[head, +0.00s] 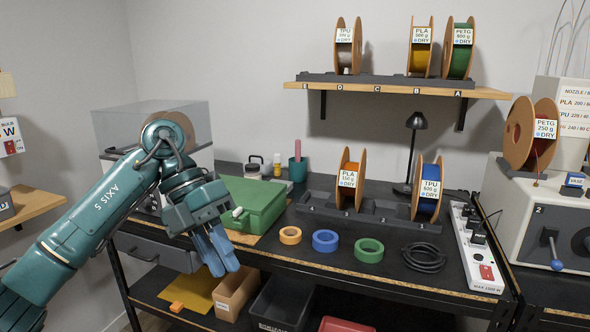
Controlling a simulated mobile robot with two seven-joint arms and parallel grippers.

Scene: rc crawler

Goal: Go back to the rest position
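My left arm comes in from the left edge, green and marked "AXIS 5". Its gripper (226,270) points down, with blue fingers in front of the bench's front edge, left of the middle. The fingers look close together, but I cannot tell whether they are open or shut. I see nothing held between them. The hand partly covers the green case (252,202) on the bench behind it. My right gripper is not in view.
The black bench (385,262) holds orange, blue and green tape rolls, a coiled cable (425,257), a power strip (476,250) and a spool rack (385,208). A shelf with spools (480,92) hangs above. Bins (283,303) stand below. A grey machine (525,215) is at right.

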